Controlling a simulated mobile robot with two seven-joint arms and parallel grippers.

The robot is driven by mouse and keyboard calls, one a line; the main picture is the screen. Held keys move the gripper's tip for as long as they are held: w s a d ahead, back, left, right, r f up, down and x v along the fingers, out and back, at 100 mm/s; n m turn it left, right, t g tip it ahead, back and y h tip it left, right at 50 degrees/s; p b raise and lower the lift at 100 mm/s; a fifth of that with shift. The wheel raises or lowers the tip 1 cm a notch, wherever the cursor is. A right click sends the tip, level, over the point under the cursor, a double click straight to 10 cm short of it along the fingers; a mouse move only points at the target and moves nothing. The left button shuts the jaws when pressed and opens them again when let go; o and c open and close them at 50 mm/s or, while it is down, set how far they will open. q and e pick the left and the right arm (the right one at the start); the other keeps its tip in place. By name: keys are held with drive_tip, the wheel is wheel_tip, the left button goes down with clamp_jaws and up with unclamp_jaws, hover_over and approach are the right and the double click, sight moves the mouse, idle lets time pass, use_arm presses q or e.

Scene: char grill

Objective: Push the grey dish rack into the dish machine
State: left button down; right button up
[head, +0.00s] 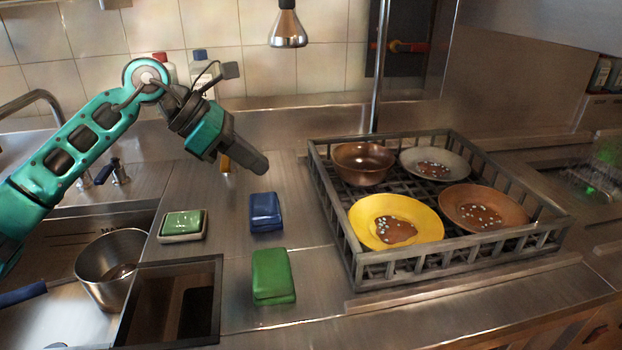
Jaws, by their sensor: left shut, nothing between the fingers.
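The grey dish rack (352,246) stands on the steel counter right of the middle. It holds a copper bowl (363,160), a grey plate (436,165), a yellow plate (372,229) and a brown plate (486,208); the plates carry brown residue. My left gripper (262,168) is shut and empty. It is in the air over the counter, left of the rack and apart from it. My right gripper is not in view. The dish machine cannot be made out for certain; steel housing (540,45) shows at the upper right.
A blue sponge (265,212) and a green sponge (273,276) lie on the counter left of the rack. Another green sponge (183,223) sits in a small dish. A steel pot (112,262) and a dark bin opening (170,310) are at the lower left. A lamp (288,28) hangs above.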

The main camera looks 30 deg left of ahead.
use_arm(q)
approach(328, 196)
drive_tip(key=f, duration=0.3)
drive_tip(key=shift+s, duration=0.35)
drive_tip(key=w+d, duration=0.1)
drive_tip(key=w+d+p, duration=0.1)
drive_tip(key=shift+w+d+f, duration=0.1)
drive_tip(key=shift+d+f, duration=0.2)
drive_tip(key=shift+d, duration=0.05)
drive_tip(key=shift+w+d+f, duration=0.1)
drive_tip(key=shift+w+d, duration=0.25)
drive_tip(key=shift+d, duration=0.05)
